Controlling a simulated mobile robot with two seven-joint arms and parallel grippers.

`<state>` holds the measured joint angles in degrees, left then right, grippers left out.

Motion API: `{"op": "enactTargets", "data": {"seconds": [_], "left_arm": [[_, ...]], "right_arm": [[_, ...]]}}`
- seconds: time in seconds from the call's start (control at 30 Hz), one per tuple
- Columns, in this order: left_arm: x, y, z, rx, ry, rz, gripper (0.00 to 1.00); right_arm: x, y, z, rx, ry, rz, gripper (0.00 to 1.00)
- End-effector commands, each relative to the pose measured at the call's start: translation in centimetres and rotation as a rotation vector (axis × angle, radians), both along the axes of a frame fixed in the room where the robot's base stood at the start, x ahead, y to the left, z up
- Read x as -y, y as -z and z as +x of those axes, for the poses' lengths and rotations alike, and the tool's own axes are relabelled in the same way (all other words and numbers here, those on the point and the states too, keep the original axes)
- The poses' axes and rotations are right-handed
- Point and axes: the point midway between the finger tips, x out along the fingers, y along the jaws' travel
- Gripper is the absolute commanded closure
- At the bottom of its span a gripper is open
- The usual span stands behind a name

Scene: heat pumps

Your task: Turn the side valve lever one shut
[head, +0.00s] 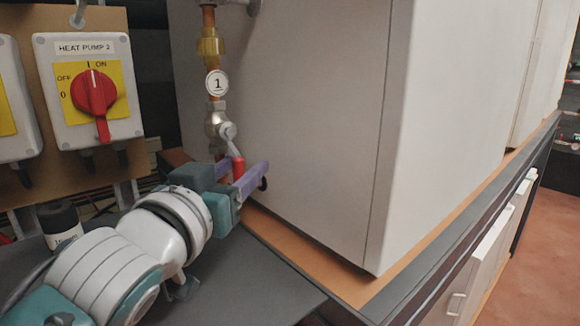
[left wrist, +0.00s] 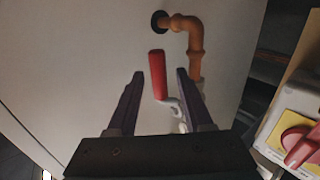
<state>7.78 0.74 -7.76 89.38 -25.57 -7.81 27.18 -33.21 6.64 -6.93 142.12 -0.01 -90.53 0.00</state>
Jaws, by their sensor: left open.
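The side valve (head: 217,124) sits on the vertical pipe beside the white cabinet, under a round tag marked 1. Its lever has a red handle (head: 238,168) that points downward in the head view. The red handle (left wrist: 157,76) also shows in the left wrist view, with its pale metal arm below it. My left gripper (head: 243,174) is open at the lever. In the left wrist view the red handle stands between the two purple fingers (left wrist: 160,80), with a gap on each side. My right gripper is not in view.
A grey switch box labelled HEAT PUMP 2 (head: 85,48) with a red rotary switch (head: 94,92) hangs left of the pipe. The large white cabinet (head: 290,120) stands close behind the lever. A copper pipe elbow (left wrist: 190,35) enters the cabinet. A dark bottle (head: 60,222) stands at left.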

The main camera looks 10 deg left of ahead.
Motion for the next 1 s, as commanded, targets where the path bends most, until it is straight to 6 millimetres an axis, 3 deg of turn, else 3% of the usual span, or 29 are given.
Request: {"op": "enactTargets", "data": {"seconds": [0.17, 0.63, 1.0], "left_arm": [[0.0, 0.03, -0.01, 0.0, 0.0, 0.0, 0.49], [0.0, 0.04, -0.04, -0.001, 0.0, 0.001, 1.0], [0.01, 0.04, -0.04, -0.001, 0.0, 0.001, 1.0]], "right_arm": [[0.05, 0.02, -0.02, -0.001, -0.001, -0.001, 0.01], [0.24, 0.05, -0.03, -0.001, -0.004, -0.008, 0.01], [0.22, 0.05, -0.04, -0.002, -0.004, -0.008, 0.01]]}}
